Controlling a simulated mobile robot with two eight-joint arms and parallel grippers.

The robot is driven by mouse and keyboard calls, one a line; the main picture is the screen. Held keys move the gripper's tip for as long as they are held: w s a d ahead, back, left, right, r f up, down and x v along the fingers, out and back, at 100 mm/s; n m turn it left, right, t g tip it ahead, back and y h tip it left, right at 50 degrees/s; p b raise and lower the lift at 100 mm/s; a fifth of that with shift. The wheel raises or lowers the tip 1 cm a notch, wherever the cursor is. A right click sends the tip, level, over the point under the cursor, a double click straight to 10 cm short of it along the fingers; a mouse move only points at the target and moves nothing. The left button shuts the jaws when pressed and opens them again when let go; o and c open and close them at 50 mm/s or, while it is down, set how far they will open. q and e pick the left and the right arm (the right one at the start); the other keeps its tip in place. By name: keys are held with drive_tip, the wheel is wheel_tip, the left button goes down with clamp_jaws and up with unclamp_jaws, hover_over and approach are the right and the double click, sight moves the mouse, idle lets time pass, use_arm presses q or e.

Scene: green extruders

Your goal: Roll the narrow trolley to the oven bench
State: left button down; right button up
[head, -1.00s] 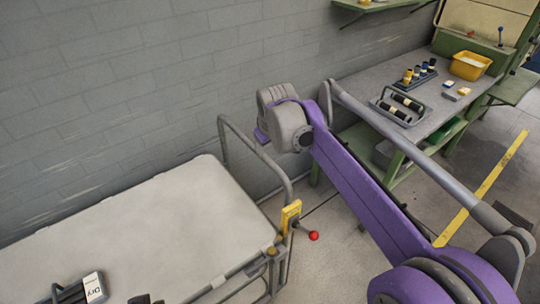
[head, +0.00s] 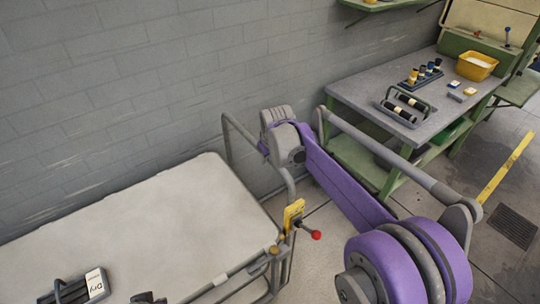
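A trolley with a pale flat top (head: 150,215) fills the lower left of the head view; it may be the narrow trolley. Its grey hoop handle (head: 240,128) rises at its right end, beside a yellow box (head: 293,214) with a red-knobbed lever (head: 315,234). My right arm crosses from the lower right, and its far end is close to the hoop. My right gripper (head: 264,148) is mostly hidden behind that end; its fingers and any contact with the handle cannot be made out. A green-framed grey-topped bench (head: 360,88) stands at right.
The bench holds a yellow tub (head: 475,66), a row of small bottles (head: 424,73) and a carrier of black rolls (head: 401,110). A carrier labelled "Dry" (head: 96,284) lies on the trolley. A floor grate (head: 512,227) and yellow strip (head: 507,166) are at right. A block wall runs behind.

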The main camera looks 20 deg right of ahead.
clamp_jaws()
idle(1.1)
